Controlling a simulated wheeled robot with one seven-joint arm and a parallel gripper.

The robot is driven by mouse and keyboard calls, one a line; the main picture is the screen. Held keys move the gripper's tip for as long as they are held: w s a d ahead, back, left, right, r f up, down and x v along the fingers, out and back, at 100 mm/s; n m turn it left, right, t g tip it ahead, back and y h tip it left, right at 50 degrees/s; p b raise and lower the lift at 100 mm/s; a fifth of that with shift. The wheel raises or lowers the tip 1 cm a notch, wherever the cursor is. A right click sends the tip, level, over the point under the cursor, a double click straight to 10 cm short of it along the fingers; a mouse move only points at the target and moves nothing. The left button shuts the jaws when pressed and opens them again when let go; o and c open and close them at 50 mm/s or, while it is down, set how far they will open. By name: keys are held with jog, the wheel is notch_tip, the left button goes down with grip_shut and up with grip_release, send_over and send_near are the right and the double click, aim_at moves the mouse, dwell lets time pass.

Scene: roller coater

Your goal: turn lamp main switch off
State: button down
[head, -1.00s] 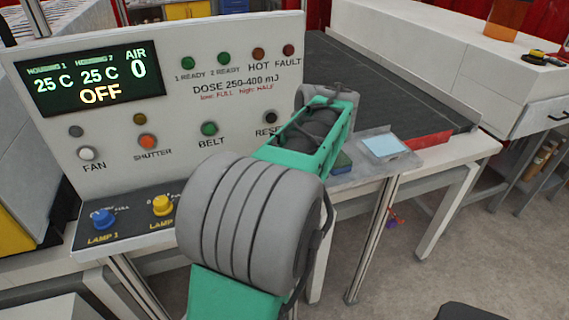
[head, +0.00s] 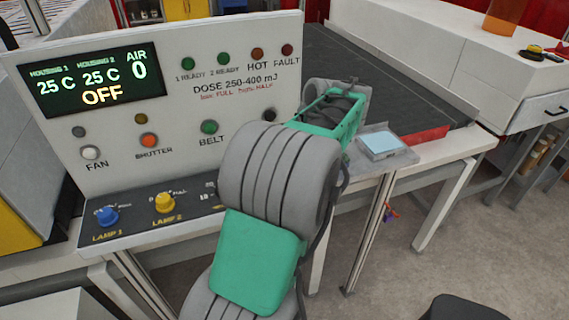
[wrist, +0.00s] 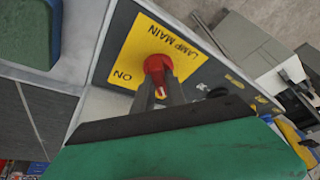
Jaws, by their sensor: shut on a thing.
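The lamp main switch is a red knob (wrist: 157,65) on a yellow plate (wrist: 132,50) marked LAMP MAIN and ON, in the wrist view. The plate is on a dark panel strip and appears tilted in the picture. My gripper (wrist: 160,84) has its two grey fingers on either side of the knob, shut on it. The fingers partly cover the knob, so I cannot tell exactly which way it points. In the head view my own arm hides the switch and the gripper. The display (head: 91,80) there reads OFF, 25 C, 25 C and AIR 0.
The control panel's lower strip carries a blue LAMP 1 knob (head: 106,216) and a yellow LAMP 2 knob (head: 165,203). Buttons for FAN (head: 89,152), SHUTTER (head: 148,140) and BELT (head: 209,127) sit above. A dark conveyor belt (head: 400,85) runs behind on the right. Floor is open at right.

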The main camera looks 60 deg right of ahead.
jog(key=c, duration=1.4)
grip_release()
jog(key=shift+o, duration=0.2)
jog(key=p+v, duration=0.2)
jog(key=v, duration=0.5)
jog(key=shift+s+r, duration=0.2)
jog(key=shift+r, duration=0.15)
